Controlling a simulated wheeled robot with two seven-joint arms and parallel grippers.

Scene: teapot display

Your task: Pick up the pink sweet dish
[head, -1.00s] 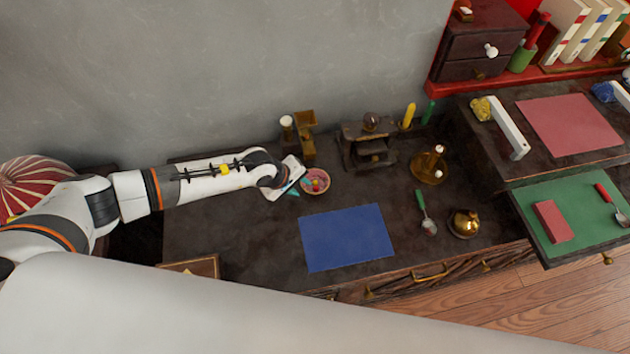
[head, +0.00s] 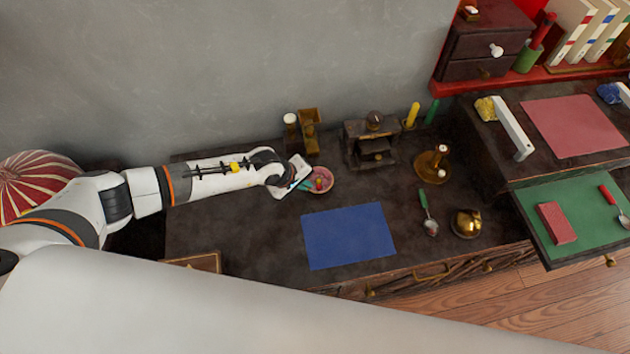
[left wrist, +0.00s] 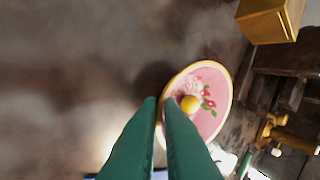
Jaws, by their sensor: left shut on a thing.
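The pink sweet dish (head: 322,178) is a small round pink bowl with a yellowish rim, near the back of the dark desk. It shows in the left wrist view (left wrist: 212,82) with a small yellow-orange ball and red and green bits inside. My left gripper (head: 305,184) is at the dish's left edge. In the left wrist view its green fingers (left wrist: 161,106) are shut on the near rim. I cannot tell whether the dish is clear of the desk. My right gripper is not in view.
A blue mat (head: 348,236) lies in front of the dish. A brass box (head: 309,117) and a dark wooden stand (head: 370,140) are behind. The desk between dish and mat is clear.

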